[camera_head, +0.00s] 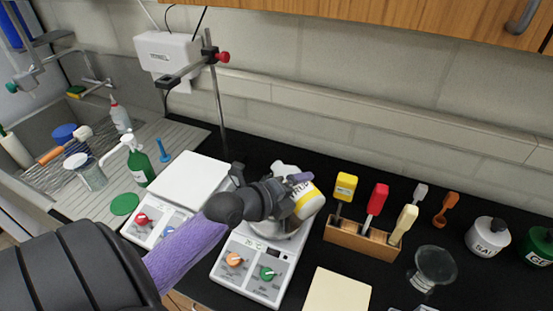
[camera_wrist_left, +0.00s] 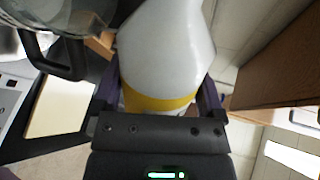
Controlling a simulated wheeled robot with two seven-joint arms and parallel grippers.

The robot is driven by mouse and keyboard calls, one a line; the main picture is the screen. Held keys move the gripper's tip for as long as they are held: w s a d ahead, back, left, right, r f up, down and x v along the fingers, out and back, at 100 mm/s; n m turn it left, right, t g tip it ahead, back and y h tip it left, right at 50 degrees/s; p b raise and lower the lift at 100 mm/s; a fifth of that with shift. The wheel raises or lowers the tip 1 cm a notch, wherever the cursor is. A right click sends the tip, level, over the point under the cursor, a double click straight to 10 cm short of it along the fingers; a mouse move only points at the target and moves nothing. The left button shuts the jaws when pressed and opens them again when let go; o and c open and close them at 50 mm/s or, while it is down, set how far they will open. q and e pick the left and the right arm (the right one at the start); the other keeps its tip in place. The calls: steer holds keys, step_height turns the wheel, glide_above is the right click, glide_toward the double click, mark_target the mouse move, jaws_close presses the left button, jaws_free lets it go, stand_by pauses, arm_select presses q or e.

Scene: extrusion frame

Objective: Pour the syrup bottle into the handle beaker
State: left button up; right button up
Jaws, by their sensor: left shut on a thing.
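A white syrup bottle with a yellow band (camera_head: 306,202) is in my left gripper (camera_head: 296,188). It is tilted well over, above the right-hand hotplate. In the left wrist view the bottle (camera_wrist_left: 165,50) fills the space between the two purple fingers, which are shut on it. The handle beaker (camera_head: 283,243) is partly hidden under the bottle and gripper in the head view. In the left wrist view the beaker's black handle (camera_wrist_left: 45,62) and part of its body show at upper left, beside the bottle. I cannot see the bottle's mouth or any flowing syrup. My right gripper is not in view.
The hotplate (camera_head: 247,282) stands under the beaker, with another white device (camera_head: 192,182) to its left. A wooden rack (camera_head: 362,239) with coloured tools stands close right. A metal stand (camera_head: 217,105) rises behind.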

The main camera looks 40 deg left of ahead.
arm_select(q)
steer(key=shift+n+h, duration=0.3)
stand_by(1.4)
